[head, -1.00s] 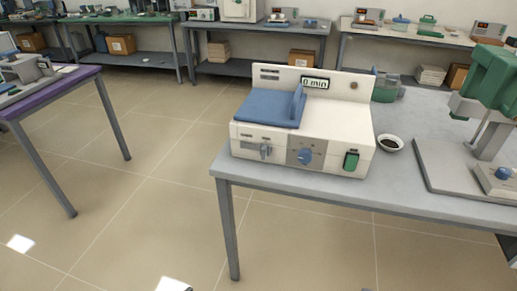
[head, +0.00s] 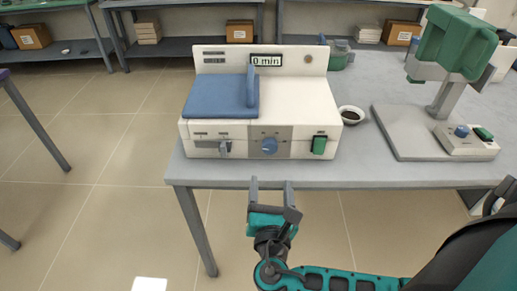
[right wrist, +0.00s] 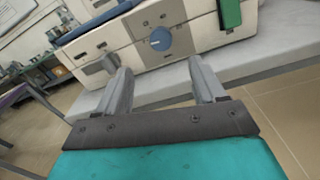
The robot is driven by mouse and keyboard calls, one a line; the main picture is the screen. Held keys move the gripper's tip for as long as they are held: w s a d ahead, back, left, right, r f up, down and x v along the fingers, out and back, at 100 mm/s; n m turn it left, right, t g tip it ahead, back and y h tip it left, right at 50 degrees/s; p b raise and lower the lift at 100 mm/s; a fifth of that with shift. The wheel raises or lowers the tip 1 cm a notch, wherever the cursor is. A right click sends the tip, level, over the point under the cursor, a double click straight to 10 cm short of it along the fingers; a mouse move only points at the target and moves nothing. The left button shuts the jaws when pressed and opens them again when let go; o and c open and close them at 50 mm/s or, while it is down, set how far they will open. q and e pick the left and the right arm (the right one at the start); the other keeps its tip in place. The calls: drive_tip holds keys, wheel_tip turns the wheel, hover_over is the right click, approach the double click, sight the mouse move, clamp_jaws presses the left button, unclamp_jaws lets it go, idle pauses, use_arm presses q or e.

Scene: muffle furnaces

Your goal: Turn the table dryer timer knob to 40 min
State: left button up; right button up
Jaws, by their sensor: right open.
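The table dryer (head: 300,105) is a white box with a blue pad on top and a back panel whose display (head: 267,60) reads "0 min". Its blue round timer knob (head: 269,146) sits on a grey panel at the middle of the front face. In the right wrist view the knob (right wrist: 161,38) shows beyond the fingers, near the top. My right gripper (head: 271,184) is open and empty, in front of the table edge and below the knob, apart from it. In the right wrist view its two fingers (right wrist: 160,85) stand wide apart. My left gripper is not in view.
A grey lever (head: 225,148) and a green switch (head: 319,145) flank the knob on the dryer's front. A small bowl (head: 351,115) and a green-headed device (head: 455,45) stand to the right on the grey table (head: 345,172). Floor in front is clear.

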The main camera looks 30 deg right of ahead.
sight(270, 149)
drive_tip(key=x, duration=1.1)
drive_tip(key=shift+w+d, duration=0.3)
drive_tip(key=shift+d, duration=0.05)
drive_tip(key=c, duration=1.1)
drive_tip(key=shift+o, duration=0.2)
